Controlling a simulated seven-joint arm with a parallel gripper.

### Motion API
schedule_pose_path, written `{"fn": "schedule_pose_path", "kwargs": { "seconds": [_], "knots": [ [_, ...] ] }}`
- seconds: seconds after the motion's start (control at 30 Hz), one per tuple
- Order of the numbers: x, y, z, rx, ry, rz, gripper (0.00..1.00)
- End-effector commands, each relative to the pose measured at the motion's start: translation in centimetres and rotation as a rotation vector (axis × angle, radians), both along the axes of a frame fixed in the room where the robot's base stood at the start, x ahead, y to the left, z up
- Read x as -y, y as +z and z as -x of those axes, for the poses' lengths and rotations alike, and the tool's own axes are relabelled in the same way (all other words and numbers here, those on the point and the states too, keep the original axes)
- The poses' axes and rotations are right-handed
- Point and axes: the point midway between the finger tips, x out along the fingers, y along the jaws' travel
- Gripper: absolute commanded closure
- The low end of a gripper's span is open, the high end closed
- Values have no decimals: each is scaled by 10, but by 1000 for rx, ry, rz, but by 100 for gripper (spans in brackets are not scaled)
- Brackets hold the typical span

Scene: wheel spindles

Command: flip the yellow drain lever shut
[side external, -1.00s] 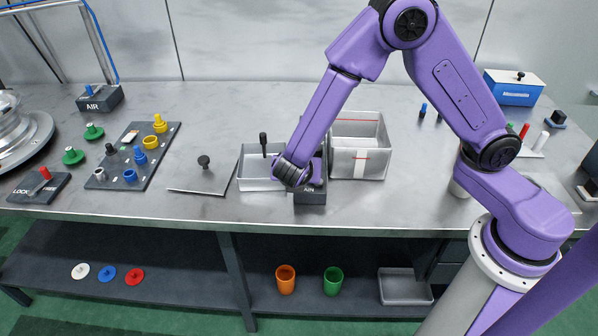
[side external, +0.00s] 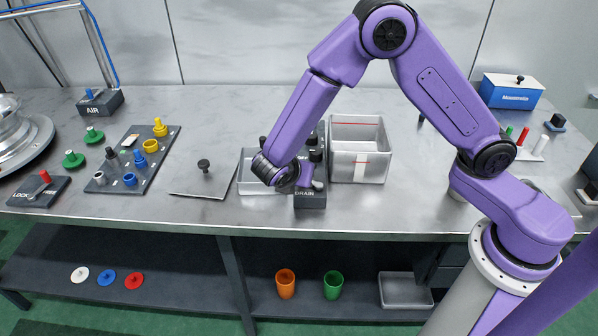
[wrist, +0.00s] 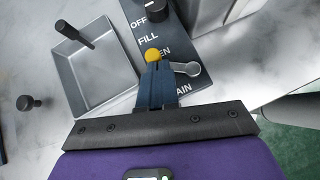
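The yellow knob of the drain lever (wrist: 152,54) shows in the wrist view just beyond my fingertips. A silver lever part (wrist: 188,68) lies just right of the fingers on the dark panel. In the side external view my wrist hides the fingers and the knob; the panel's DRAIN front (side external: 309,200) and the silver part (side external: 318,185) show.
A shallow metal tray (wrist: 92,98) with a black-topped post stands left of the panel. A deeper metal bin (side external: 358,150) stands close on its right. A plate with a black knob (side external: 204,165) lies farther left. The bench's front edge is near.

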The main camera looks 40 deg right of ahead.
Motion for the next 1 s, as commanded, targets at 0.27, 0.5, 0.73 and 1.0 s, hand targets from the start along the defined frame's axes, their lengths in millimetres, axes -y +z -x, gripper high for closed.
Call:
{"fn": "schedule_pose_path", "kwargs": {
  "seconds": [0.27, 0.5, 0.73, 1.0],
  "knots": [
    [4, -1, -4, -2, -48, 1, 100],
    [9, -1, -12, 0, -326, -2, 100],
    [18, -1, -17, 0, -386, 0, 100],
    [28, -1, -20, -1, -621, 0, 100]
  ]
}}
